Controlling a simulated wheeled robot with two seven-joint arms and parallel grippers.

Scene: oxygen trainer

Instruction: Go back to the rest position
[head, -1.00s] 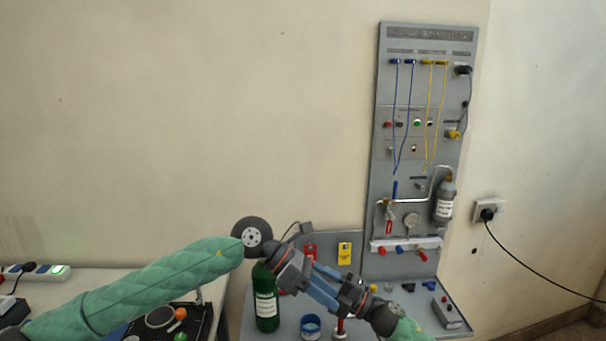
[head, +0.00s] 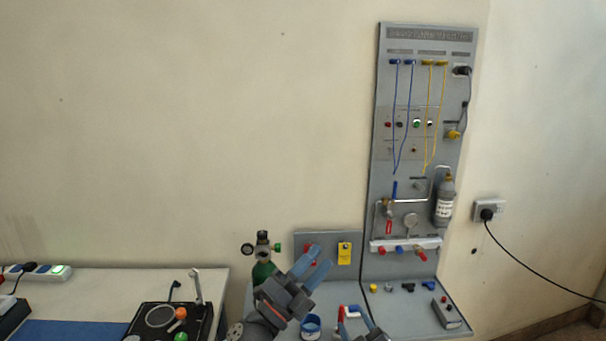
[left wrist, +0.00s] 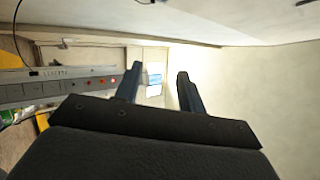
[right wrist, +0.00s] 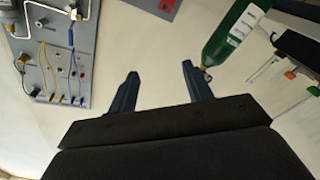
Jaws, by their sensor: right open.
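My left gripper (head: 318,268) is in front of the bench in the head view, pointing up and right. Its two blue fingers are apart with nothing between them; they also show apart and empty in the left wrist view (left wrist: 158,80). My right gripper (head: 362,318) is lower, at the bottom edge of the head view, mostly cut off. In the right wrist view its fingers (right wrist: 160,78) are apart and empty. The green oxygen cylinder (head: 263,272) stands behind my left gripper, partly hidden by it; it also shows in the right wrist view (right wrist: 232,35).
The tall grey trainer panel (head: 385,160) with blue and yellow leads stands behind the bench (head: 405,310). A blue-rimmed container (head: 311,326) is close below my left gripper. A black device (head: 160,318) sits on the left table (head: 110,285). The wall area above is clear.

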